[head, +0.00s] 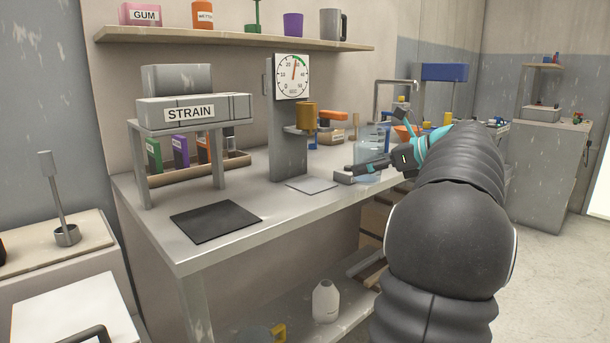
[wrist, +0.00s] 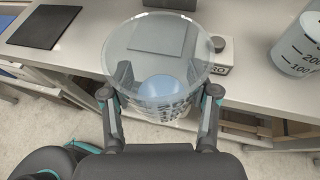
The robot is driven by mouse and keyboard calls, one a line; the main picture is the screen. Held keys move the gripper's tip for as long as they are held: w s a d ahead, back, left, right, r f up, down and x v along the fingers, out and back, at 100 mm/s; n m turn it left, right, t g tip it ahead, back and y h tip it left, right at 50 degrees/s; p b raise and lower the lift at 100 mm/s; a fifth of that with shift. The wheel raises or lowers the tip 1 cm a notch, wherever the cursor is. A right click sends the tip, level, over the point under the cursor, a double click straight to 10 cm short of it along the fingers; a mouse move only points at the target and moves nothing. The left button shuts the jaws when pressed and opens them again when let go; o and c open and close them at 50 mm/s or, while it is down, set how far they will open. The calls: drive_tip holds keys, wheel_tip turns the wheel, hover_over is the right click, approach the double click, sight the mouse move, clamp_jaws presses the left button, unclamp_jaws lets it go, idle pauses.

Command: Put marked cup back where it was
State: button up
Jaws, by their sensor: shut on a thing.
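My gripper (wrist: 160,92) is shut on a clear cup (wrist: 155,45) with dark printed marks and something light blue low inside. The fingers hold its sides, and the cup is over the worktable's front edge in the wrist view. In the head view my gripper (head: 380,165) is at the table's right part, with the cup's bluish lower part (head: 370,178) below a finger. The printed marks are too blurred to read. Another clear beaker, with 100 and 200 marks (wrist: 300,48), stands on the table to the right in the wrist view.
A pale square plate (head: 312,185) and a black mat (head: 215,221) lie on the table (head: 180,252). A small knobbed box (wrist: 223,52) sits near the front edge. The STRAIN stand (head: 190,112) is at left.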

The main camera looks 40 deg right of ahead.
hover_over(309, 183)
drive_tip(key=shift+s+a+b, duration=0.1)
drive_tip(key=shift+s+b, duration=0.05)
drive_tip(key=shift+b, duration=0.2)
drive_tip(key=shift+f+b, duration=0.6)
drive_tip(key=shift+f, duration=1.15)
drive_tip(key=shift+f, duration=0.1)
drive_tip(key=o, duration=1.3)
drive_tip(key=shift+o, duration=0.2)
drive_tip(key=shift+s, duration=0.1)
drive_tip(key=p+v, duration=0.1)
drive_tip(key=v, duration=1.1)
